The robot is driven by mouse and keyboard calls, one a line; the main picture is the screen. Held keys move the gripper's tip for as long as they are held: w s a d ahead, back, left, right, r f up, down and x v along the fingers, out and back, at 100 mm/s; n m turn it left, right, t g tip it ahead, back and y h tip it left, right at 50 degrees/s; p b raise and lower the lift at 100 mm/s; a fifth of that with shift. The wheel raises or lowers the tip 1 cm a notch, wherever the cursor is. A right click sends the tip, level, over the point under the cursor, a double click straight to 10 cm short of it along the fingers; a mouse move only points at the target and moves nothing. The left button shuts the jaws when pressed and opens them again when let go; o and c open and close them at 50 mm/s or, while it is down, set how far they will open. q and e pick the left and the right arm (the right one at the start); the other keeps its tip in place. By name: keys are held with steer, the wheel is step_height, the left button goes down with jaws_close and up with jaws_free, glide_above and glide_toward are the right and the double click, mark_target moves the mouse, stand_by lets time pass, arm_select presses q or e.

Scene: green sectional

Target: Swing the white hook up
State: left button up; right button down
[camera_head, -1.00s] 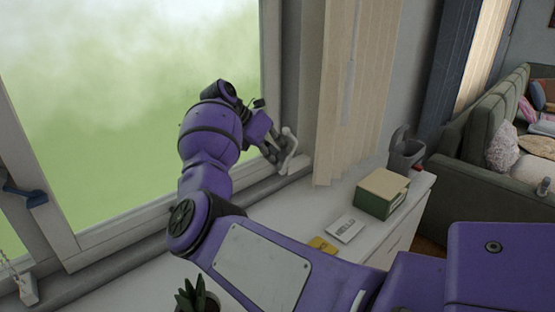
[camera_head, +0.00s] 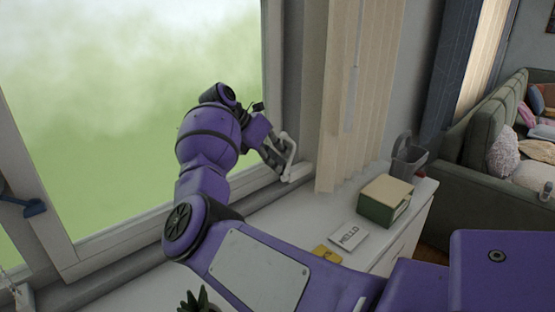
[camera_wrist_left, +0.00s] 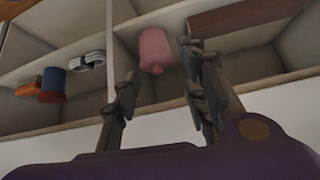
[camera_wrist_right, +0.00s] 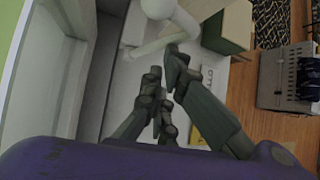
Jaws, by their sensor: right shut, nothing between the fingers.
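The white hook (camera_head: 291,152) is at the lower right corner of the window frame, just above the sill. It also shows in the right wrist view (camera_wrist_right: 172,20), with its rounded end at the top and a white arm running down to the left. My right gripper (camera_head: 273,153) is right beside the hook, on its left side. Its fingers (camera_wrist_right: 165,78) are shut and empty, close below the hook; I cannot tell whether they touch it. My left gripper (camera_wrist_left: 160,75) is open and empty in front of a shelf, out of the head view.
A white cabinet top (camera_head: 290,220) runs below the sill, with a HELLO card (camera_head: 348,236), a green box (camera_head: 385,200), a grey container (camera_head: 408,160) and a plant (camera_head: 197,300). Blinds (camera_head: 352,100) hang right of the hook. The left wrist view shows a pink cup (camera_wrist_left: 155,50).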

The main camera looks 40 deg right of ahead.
steer(key=shift+d, duration=0.15)
stand_by(0.5)
step_height(320, 180, up, 11)
steer(key=shift+r, duration=0.15)
stand_by(0.7)
